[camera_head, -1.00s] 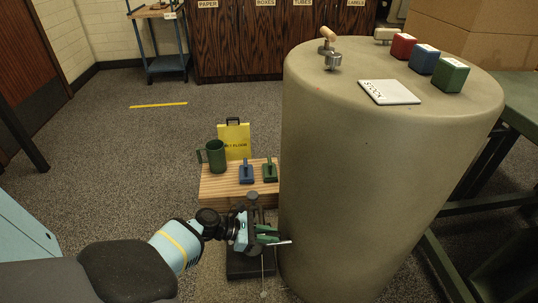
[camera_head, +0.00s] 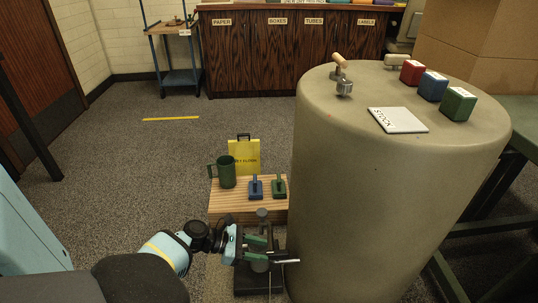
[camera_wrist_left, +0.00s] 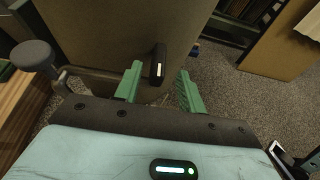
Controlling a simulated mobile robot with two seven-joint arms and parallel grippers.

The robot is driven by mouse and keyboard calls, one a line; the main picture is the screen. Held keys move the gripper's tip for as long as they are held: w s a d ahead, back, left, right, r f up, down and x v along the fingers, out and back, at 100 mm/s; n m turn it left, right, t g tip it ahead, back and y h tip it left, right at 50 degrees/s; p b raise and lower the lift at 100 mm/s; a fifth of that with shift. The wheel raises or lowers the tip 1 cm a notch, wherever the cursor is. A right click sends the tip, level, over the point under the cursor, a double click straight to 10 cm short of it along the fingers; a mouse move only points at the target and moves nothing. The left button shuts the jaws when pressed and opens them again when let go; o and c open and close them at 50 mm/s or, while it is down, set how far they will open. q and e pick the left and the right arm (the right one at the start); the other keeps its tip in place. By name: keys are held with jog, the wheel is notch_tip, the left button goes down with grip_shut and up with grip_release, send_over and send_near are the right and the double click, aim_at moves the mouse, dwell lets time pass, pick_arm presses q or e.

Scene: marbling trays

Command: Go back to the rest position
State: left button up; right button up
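My left gripper (camera_head: 266,249) is low in front of the tan drum, beside a dark stand (camera_head: 262,214) with a grey knob on its post. Its two green fingers are apart in the left wrist view (camera_wrist_left: 158,85). A dark piece with a small white patch (camera_wrist_left: 158,62) shows in the gap beyond them; no finger visibly grips it. A thin pale rod (camera_head: 287,261) juts right past the fingers; what it belongs to is unclear. The stand's grey knob also shows in the left wrist view (camera_wrist_left: 32,55). My right gripper is in neither view.
The big drum (camera_head: 385,190) stands close right of the gripper, carrying red, blue and green blocks and a white STOCK card (camera_head: 398,120). A wooden platform (camera_head: 229,209) behind holds a green mug (camera_head: 225,173) and two small tools. Open floor (camera_head: 130,170) lies left.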

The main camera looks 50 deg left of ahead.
pick_arm(q)
jog(key=shift+v, duration=0.75)
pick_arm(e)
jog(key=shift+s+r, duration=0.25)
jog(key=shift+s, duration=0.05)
